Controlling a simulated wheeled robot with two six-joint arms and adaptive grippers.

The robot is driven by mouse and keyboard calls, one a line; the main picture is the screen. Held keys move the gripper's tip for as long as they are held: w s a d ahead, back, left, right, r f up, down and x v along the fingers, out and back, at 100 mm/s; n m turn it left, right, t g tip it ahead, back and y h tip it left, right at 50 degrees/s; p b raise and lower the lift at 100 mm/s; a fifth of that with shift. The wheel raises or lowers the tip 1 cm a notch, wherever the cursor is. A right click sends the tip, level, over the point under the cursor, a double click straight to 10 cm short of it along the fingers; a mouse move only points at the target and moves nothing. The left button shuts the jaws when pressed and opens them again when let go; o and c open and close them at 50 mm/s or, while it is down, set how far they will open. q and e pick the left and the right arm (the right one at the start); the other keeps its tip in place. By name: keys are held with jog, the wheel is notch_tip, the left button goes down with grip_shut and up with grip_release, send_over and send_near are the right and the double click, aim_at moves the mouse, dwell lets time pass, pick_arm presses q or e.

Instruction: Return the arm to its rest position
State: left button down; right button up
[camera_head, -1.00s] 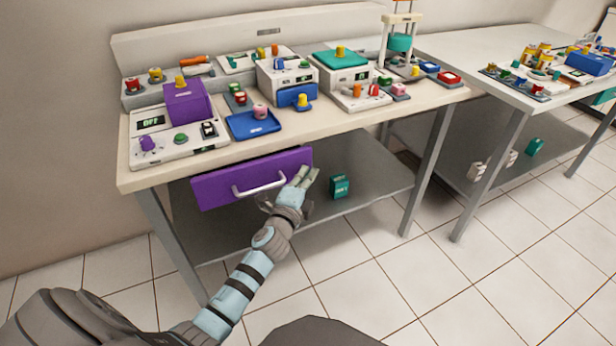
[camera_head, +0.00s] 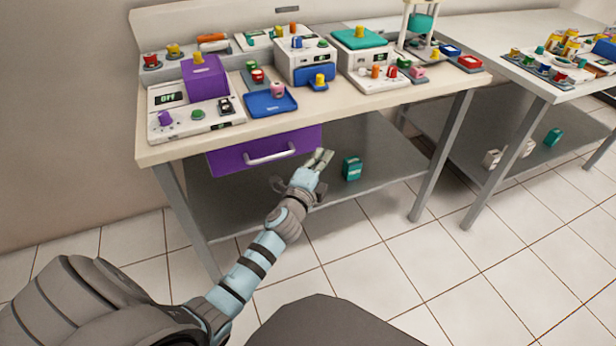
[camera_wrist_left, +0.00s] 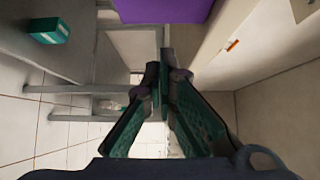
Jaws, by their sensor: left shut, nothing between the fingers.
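My left arm reaches in from the lower left in the head view. Its gripper (camera_head: 321,160) is in front of the workbench, just right of the purple drawer (camera_head: 232,161) with its light handle (camera_head: 270,154). The fingers are shut with nothing held, and they look apart from the handle. In the left wrist view the two finger pads (camera_wrist_left: 163,75) meet at their tips, and the drawer's purple face (camera_wrist_left: 165,8) shows at the top. The drawer appears to sit nearly flush under the benchtop. My right gripper is in neither view.
The benchtop (camera_head: 330,105) above carries several dental devices, including a purple-topped unit (camera_head: 204,77) and a blue tray (camera_head: 270,104). A teal box (camera_head: 351,167) stands on the lower shelf (camera_head: 375,150), right of the gripper. A second table (camera_head: 500,60) stands at right. Open tiled floor (camera_head: 400,270) lies in front.

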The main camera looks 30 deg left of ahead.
pick_arm(q)
jog(key=s+d, duration=0.1)
jog(key=s, duration=0.8)
notch_tip(320, 180, down, 15)
jog(key=s+n+g, duration=0.3)
jog(key=n+g, duration=0.1)
jog(key=n, duration=0.2)
jog(key=s+f+n+g+h, duration=0.2)
jog(key=s+f+n+g, duration=0.6)
jog(key=s+f, duration=1.55)
jog(key=s+f+n+g+p, duration=0.15)
jog(key=s+f+g, duration=0.25)
jog(key=s, duration=1.1)
jog(key=s+d+r+p, duration=0.1)
jog(key=d+r+p, duration=0.2)
jog(key=r+p, duration=1.2)
jog(key=shift+g+p, duration=0.3)
jog(key=shift+p, duration=0.45)
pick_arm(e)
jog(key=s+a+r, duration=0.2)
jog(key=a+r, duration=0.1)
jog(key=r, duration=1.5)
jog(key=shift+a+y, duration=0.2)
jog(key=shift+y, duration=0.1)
